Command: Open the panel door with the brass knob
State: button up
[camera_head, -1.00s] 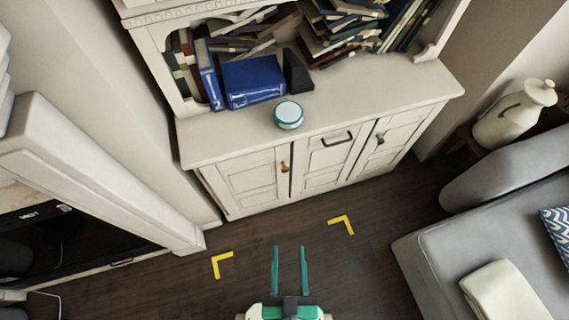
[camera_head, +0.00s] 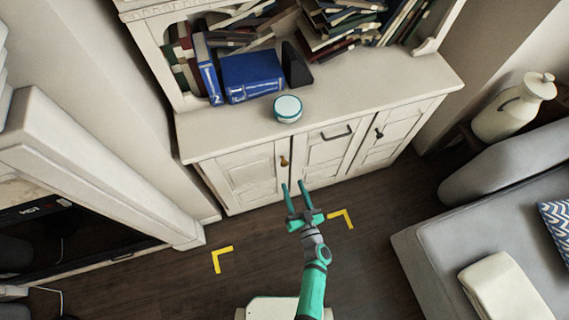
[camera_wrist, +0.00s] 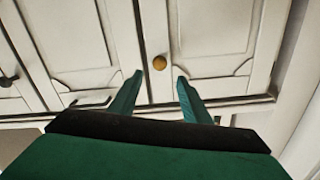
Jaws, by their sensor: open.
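The panel door (camera_head: 245,180) is the left door of a white cabinet and looks shut. Its small brass knob (camera_head: 284,161) sits near the door's right edge. In the wrist view the brass knob (camera_wrist: 160,62) shows between and beyond my two fingertips, on the panel door (camera_wrist: 215,50). My gripper (camera_head: 295,188) is open and empty, in front of the cabinet and below the knob in the head view. Its green fingers (camera_wrist: 156,82) point at the cabinet front. No finger is seen touching the knob.
The middle front has a dark bar handle (camera_head: 336,133); the right door has a dark knob (camera_head: 379,133). A round teal-and-white tin (camera_head: 288,108) stands on the cabinet top. A grey sofa (camera_head: 470,240) is at right. Yellow corner marks (camera_head: 221,259) lie on the open floor.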

aim_at(285, 165)
jog(key=x, duration=1.1)
jog(key=shift+w+f, duration=0.15)
jog(key=shift+w, duration=0.05)
jog(key=shift+s, duration=0.1)
grip_shut()
